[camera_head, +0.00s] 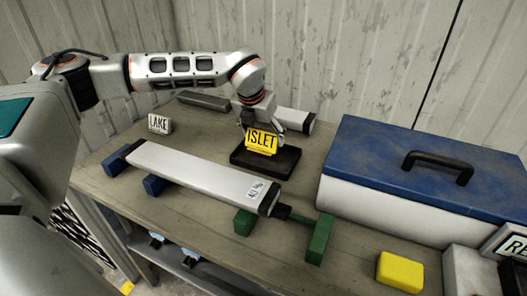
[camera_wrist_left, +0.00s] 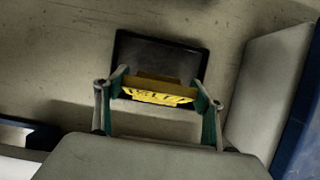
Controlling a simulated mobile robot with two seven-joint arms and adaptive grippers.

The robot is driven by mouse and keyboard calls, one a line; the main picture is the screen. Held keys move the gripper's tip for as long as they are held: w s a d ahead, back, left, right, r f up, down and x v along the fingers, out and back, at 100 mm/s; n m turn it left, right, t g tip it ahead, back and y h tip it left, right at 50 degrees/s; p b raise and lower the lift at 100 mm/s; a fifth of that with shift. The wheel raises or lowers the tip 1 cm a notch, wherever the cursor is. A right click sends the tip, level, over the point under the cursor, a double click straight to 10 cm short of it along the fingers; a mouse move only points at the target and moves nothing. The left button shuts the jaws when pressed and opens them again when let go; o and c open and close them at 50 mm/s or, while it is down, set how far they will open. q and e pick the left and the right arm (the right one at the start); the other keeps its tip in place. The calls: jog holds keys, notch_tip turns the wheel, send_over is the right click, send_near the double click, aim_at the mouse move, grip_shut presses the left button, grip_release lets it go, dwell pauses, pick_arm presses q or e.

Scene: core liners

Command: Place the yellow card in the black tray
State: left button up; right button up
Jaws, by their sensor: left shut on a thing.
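The yellow card (camera_head: 261,141), marked "ISLET", stands upright at the black tray (camera_head: 284,163) on the table, just behind the silver bar. My left gripper (camera_head: 259,127) comes down on it from behind and is shut on it. In the left wrist view the yellow card (camera_wrist_left: 157,95) sits between the two fingers (camera_wrist_left: 158,88), over the black tray (camera_wrist_left: 185,59). I cannot tell whether the card's lower edge touches the tray floor. My right gripper is not in view.
A long silver bar (camera_head: 195,172) rests on blue and green blocks in front of the tray. A white "LAKE" card (camera_head: 159,124) stands to the left. A blue-lidded case (camera_head: 375,150) stands right of the tray. A yellow block (camera_head: 400,271) lies at the front right.

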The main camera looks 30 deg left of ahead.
aim_at(256, 129)
pick_arm(q)
jog(key=shift+f, duration=3.05)
jog(key=shift+f, duration=0.1)
jog(key=o, duration=1.1)
jog(key=shift+r, duration=0.35)
jog(key=v, duration=1)
jog(key=shift+s, duration=0.15)
jog(key=shift+v, duration=0.75)
jog(key=shift+d+f, duration=0.1)
